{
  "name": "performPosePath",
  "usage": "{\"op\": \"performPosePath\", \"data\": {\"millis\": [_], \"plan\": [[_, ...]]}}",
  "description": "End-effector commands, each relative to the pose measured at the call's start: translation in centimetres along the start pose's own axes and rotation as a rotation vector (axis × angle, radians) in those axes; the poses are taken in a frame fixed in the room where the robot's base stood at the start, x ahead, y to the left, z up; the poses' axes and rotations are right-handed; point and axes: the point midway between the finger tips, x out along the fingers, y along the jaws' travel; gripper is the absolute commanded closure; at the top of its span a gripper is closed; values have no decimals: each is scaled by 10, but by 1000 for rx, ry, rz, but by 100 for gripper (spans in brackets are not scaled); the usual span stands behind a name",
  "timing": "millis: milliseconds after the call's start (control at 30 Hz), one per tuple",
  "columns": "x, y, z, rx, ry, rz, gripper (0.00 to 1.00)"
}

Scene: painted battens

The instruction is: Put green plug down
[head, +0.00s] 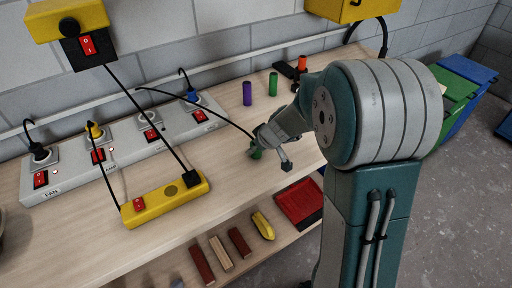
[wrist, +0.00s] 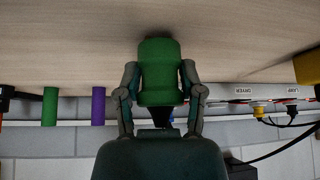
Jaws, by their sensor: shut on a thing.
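The green plug (wrist: 158,72) is held between the two fingers of my gripper (wrist: 159,80), its body filling the gap in the wrist view. Its black tapered end (wrist: 162,116) points back toward my palm. In the head view my gripper (head: 262,150) is low over the front middle of the wooden bench (head: 222,150). Only a small green part of the plug (head: 256,154) shows below the fingers. A black cable runs from the upper left to the gripper. I cannot tell whether the plug touches the bench.
A white socket strip (head: 126,150) with switches and plugs runs along the wall. A yellow socket box (head: 158,205) lies in front. Purple (head: 247,94), green (head: 273,84) and orange (head: 302,63) cylinders stand behind my gripper. A lower shelf holds battens and a red tray (head: 298,202).

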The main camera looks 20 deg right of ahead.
Motion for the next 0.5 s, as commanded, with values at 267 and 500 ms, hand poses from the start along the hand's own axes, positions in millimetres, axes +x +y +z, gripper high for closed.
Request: {"op": "performPosePath", "data": {"millis": [267,500], "plan": [[7,0,4,1,-1,-1,100],[8,0,6,-1,-1,-1,16]]}}
